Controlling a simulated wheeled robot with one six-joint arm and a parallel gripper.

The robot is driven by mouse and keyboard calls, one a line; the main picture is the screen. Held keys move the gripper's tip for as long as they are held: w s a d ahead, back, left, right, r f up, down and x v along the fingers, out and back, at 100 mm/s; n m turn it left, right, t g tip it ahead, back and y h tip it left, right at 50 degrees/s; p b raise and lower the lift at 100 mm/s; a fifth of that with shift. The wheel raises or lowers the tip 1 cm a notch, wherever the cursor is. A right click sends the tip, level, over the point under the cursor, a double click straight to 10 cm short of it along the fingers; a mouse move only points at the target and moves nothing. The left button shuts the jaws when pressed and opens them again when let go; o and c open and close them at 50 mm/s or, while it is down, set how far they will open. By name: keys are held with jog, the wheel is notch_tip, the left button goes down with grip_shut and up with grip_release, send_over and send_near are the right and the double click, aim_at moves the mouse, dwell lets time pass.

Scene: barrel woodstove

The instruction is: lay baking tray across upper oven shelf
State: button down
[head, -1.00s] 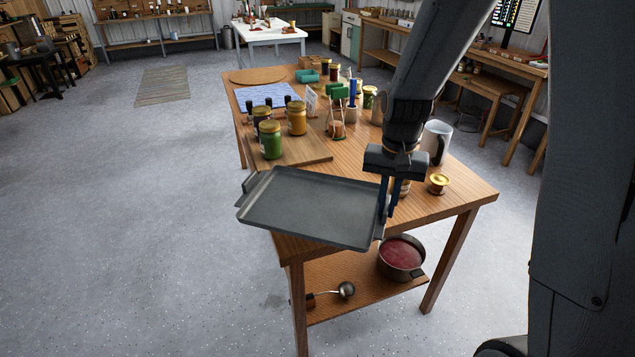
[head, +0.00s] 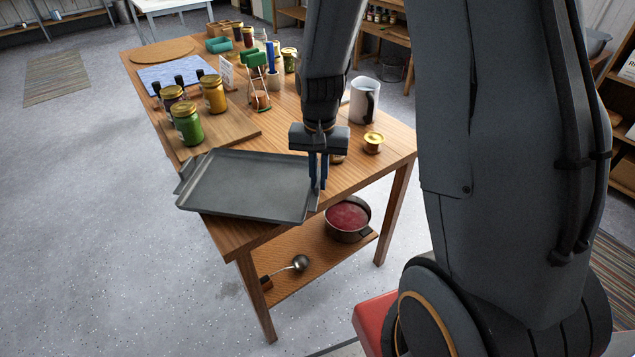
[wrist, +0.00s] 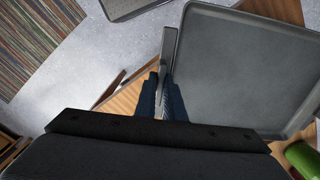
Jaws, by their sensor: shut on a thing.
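The grey baking tray (head: 247,186) is at the near end of the wooden table in the head view, about level, its left corner out past the table's edge. I cannot tell if it touches the tabletop. My gripper (head: 318,186) points down at the tray's right side and is shut on its rim there. In the wrist view the tray (wrist: 250,70) fills the right side, and the fingers (wrist: 162,100) close on its edge handle. The oven and its upper shelf are not in view.
The wooden table (head: 230,238) holds jars (head: 187,124) on a board, a white mug (head: 364,100) and a small yellow-topped item (head: 373,141). A pot of red liquid (head: 348,218) and a ladle (head: 298,264) are on its lower shelf.

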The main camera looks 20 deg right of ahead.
jog(key=shift+f, duration=1.2)
jog(key=c, duration=1.8)
grip_release()
jog(key=shift+c, duration=0.2)
